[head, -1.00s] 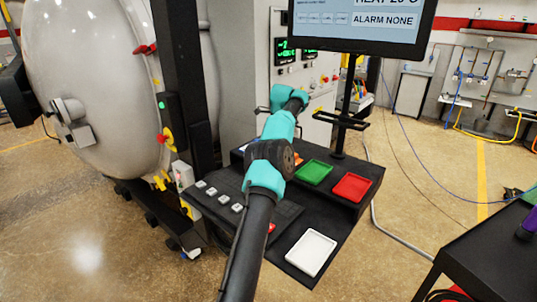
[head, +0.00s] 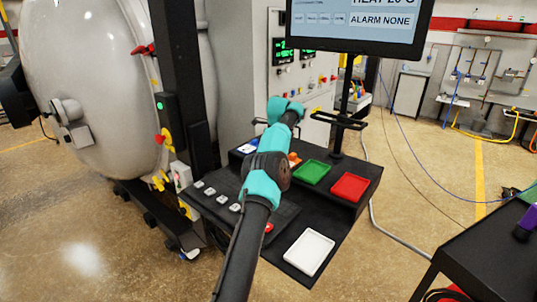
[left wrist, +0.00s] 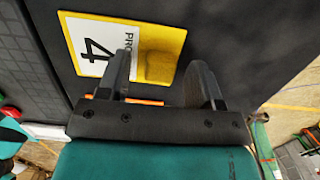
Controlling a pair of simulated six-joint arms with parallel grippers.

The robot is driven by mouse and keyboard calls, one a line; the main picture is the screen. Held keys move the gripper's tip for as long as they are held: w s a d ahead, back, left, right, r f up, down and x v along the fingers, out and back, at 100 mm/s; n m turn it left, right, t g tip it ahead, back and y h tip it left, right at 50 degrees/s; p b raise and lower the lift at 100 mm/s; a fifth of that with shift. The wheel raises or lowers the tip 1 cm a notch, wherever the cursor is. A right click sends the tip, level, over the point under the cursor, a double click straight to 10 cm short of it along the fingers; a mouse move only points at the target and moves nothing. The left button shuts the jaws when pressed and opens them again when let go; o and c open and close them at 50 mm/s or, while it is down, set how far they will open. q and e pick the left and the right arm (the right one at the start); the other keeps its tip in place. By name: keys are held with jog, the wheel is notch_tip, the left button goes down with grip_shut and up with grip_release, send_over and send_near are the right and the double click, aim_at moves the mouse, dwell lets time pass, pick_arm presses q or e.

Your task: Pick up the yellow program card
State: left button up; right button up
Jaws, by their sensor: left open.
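The yellow program card (left wrist: 69,51) shows in the left wrist view, with a white label printed with a 4 and a raised yellow block (left wrist: 157,66) at its right side. My left gripper (left wrist: 163,58) is open, with one finger on each side of the block; the left finger overlaps the label in the picture. I cannot tell whether the fingers touch the card. In the head view the card and my left fingers are hidden behind my arm. My right gripper is not in view.
A black console carries a green tray (head: 312,172), a red tray (head: 350,187) and a white tray (head: 309,251). A blue item (head: 248,146) and an orange item (head: 294,159) show beside my arm. A monitor (head: 360,25) stands behind, and a dark cart (head: 490,262) at right.

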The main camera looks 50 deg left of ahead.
pick_arm(q)
jog(key=c, duration=1)
jog(key=shift+r, duration=0.1)
